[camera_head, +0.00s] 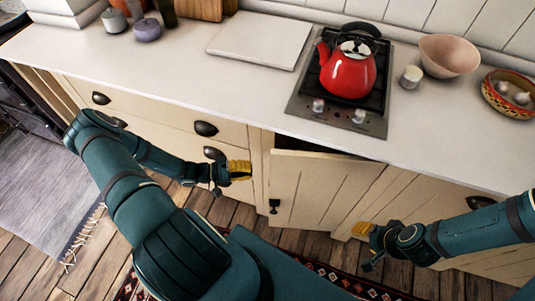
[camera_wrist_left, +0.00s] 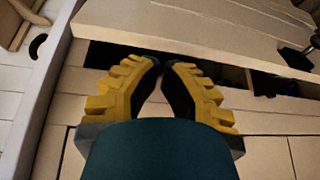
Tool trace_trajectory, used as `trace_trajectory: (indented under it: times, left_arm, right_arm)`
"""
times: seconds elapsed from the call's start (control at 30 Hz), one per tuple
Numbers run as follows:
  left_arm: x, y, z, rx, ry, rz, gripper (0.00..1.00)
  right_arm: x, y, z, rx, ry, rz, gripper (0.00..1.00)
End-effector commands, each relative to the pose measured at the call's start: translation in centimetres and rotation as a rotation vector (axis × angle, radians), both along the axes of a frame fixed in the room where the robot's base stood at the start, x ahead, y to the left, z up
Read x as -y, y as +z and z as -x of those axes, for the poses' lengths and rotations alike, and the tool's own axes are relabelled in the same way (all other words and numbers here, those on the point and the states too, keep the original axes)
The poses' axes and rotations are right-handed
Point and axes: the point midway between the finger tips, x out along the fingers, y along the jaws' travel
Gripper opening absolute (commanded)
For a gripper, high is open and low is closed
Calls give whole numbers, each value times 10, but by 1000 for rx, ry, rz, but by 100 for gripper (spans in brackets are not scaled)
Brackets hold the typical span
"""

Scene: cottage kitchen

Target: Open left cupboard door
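The left cupboard door (camera_head: 318,190) is a cream panel below the counter, standing ajar. A dark gap shows along its top edge in the head view. Its small dark knob (camera_head: 274,206) is near its left edge. In the left wrist view the door (camera_wrist_left: 190,25) lies beyond my fingertips, with the dark opening beside it. My left gripper (camera_head: 240,170) is just left of the door's free edge, its yellow fingers drawn together at the tips (camera_wrist_left: 162,64) with nothing seen between them. My right gripper (camera_head: 362,230) is low in front of the cupboards; its fingers are too small to judge.
The white counter (camera_head: 180,70) overhangs the cupboards. A red kettle (camera_head: 348,72) stands on the hob (camera_head: 300,105), with a pink bowl (camera_head: 449,55) to its right. Drawers with dark cup handles (camera_head: 206,129) are left of the door. A patterned rug (camera_head: 345,282) lies on the floor.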

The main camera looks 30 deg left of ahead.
Motion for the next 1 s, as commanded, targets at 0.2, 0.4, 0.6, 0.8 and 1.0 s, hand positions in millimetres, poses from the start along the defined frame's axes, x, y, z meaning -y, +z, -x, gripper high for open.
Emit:
trace_trajectory:
  times: [0.2, 0.4, 0.6, 0.8, 1.0]
  left_arm:
    - [-30, 10, 1, 99, 121, 10, 0]
    - [-13, 10, -17, 103, 121, 11, 0]
    - [12, 10, -43, 101, 119, 11, 0]
    - [29, 9, -62, 99, 120, 10, 0]
    - [36, 10, -69, 99, 121, 9, 0]
  right_arm:
    - [0, 6, 0, 0, -2, 1, 49]
    - [0, 6, 0, 0, -2, 1, 49]
    - [1, 6, 0, 0, -2, 1, 49]
    - [0, 6, 0, 0, -2, 1, 49]
    - [0, 6, 0, 0, -1, 1, 49]
